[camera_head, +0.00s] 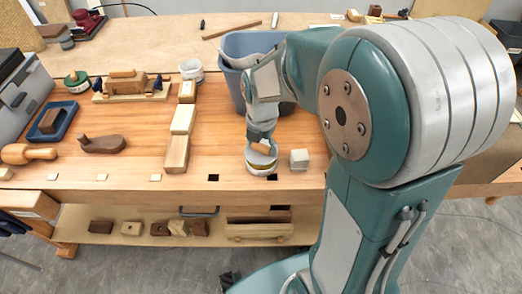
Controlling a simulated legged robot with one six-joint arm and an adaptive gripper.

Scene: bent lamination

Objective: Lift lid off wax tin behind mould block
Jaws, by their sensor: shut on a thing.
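My gripper (262,152) is low over the front part of the bench, left of my arm's base. It is shut on a small orange-brown piece (261,148) that shows between its fingers. A round, pale tin-like thing (262,172) with a yellowish band is right under the fingers. I cannot tell whether the brown piece belongs to it, or whether they touch. A wooden block with dark end pieces (127,82), perhaps the mould block, lies at the back left. A small round green tin with a brown top (76,82) stands to its left.
A small pale cube (299,159) stands just right of the gripper. A blue-grey tub (245,45) is behind my forearm. Wooden blocks (181,120) form a row left of the gripper. A white pot (191,70) stands behind them. The bench (222,125) is clear between row and gripper.

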